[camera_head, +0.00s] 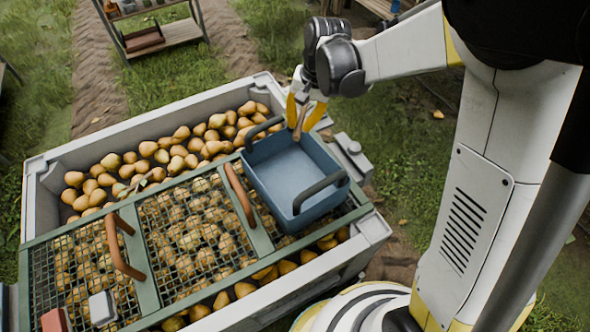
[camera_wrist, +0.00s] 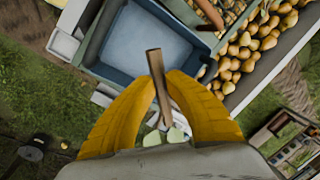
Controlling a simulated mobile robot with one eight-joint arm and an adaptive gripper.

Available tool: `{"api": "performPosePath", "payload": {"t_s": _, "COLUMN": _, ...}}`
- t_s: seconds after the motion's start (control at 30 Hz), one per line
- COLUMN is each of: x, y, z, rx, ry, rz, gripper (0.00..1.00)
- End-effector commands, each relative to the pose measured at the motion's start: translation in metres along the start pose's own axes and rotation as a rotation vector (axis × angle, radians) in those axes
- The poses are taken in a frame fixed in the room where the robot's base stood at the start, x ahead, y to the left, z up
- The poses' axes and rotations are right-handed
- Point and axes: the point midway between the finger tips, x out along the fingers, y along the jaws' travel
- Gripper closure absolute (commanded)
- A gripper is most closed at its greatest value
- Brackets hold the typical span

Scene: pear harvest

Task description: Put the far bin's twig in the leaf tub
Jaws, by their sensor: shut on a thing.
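My gripper (camera_head: 304,108) is shut on a brown twig (camera_wrist: 157,75). Pale green leaves (camera_wrist: 165,137) show at the twig's lower end, between the yellow fingers. The twig also shows in the camera_head view (camera_head: 300,123), at the far edge of a blue tub. The blue tub (camera_head: 320,200) looks empty and has dark handles. It sits on the right part of the pear bin's mesh cover. In the wrist view the tub (camera_wrist: 150,38) lies just beyond the fingers, with the twig's upper end over its near part. I cannot tell how high the twig is above it.
A grey bin (camera_head: 47,170) full of pears stands below, partly covered by green-framed mesh (camera_head: 140,225) with brown handles. A small dark twig-like piece (camera_head: 143,184) lies on the pears. A grey block (camera_head: 350,155) sits beside the tub. A wooden rack (camera_head: 165,38) stands behind on the grass.

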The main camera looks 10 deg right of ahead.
Motion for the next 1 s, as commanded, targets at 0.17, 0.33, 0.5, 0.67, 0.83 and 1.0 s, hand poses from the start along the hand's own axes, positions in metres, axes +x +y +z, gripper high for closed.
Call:
{"api": "performPosePath", "payload": {"t_s": 0.17, "x": 0.017, "y": 0.004, "z": 0.0, "rx": 0.0, "ry": 0.0, "rz": 0.0, "gripper": 1.0}}
{"api": "performPosePath", "payload": {"t_s": 0.33, "x": 0.039, "y": 0.008, "z": 0.0, "rx": 0.0, "ry": 0.0, "rz": 0.0, "gripper": 1.0}}
{"api": "performPosePath", "payload": {"t_s": 0.5, "x": 0.055, "y": 0.011, "z": 0.0, "rx": -0.001, "ry": 0.0, "rz": 0.0, "gripper": 1.0}}
{"api": "performPosePath", "payload": {"t_s": 0.67, "x": 0.058, "y": 0.012, "z": 0.0, "rx": -0.001, "ry": 0.0, "rz": 0.0, "gripper": 1.0}}
{"api": "performPosePath", "payload": {"t_s": 0.83, "x": 0.057, "y": 0.012, "z": 0.0, "rx": -0.001, "ry": 0.0, "rz": 0.0, "gripper": 0.83}}
{"api": "performPosePath", "payload": {"t_s": 1.0, "x": 0.057, "y": 0.012, "z": 0.0, "rx": -0.001, "ry": 0.0, "rz": 0.0, "gripper": 0.64}}
